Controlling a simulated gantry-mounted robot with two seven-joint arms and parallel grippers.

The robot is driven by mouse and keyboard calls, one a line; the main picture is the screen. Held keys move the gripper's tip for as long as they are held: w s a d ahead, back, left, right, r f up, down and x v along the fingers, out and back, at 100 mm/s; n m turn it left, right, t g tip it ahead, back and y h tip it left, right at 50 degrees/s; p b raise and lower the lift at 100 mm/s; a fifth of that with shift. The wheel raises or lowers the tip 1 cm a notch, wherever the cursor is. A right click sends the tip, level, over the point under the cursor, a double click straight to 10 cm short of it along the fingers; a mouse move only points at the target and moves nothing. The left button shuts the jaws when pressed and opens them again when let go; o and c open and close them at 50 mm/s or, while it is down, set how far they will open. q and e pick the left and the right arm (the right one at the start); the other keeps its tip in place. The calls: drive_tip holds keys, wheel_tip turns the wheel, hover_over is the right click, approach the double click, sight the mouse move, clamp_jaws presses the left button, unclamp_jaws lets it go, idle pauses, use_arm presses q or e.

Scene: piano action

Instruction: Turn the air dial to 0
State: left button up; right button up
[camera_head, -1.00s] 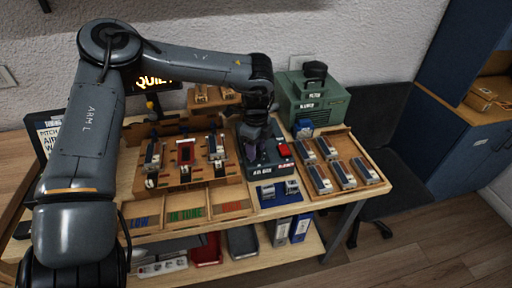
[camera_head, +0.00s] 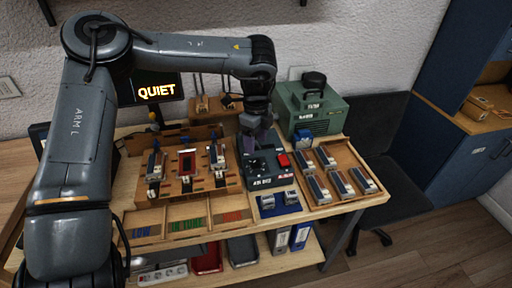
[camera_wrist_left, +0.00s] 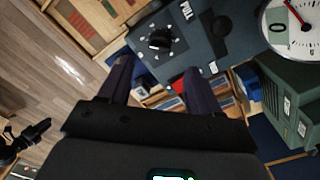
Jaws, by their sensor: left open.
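The air dial (camera_wrist_left: 158,40) is a black round knob with pale marks around it, on the dark grey-green air box (camera_head: 270,182). In the left wrist view it lies just beyond my fingertips; its exact setting is too small to read. My left gripper (camera_wrist_left: 158,82) is open and empty, with its dark fingers apart and pointing towards the box. In the head view the left gripper (camera_head: 256,138) hangs above the back of the box, with the dial (camera_head: 254,163) in sight below it.
A red button (camera_head: 284,160) sits right of the dial. A green blower (camera_head: 312,108) stands behind, and a white gauge (camera_wrist_left: 291,27) shows in the wrist view. A wooden tray (camera_head: 358,163) of parts is at the right. A sign (camera_head: 157,91) reads QUIET.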

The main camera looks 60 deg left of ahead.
use_arm(q)
drive_tip(key=shift+r, duration=1.4)
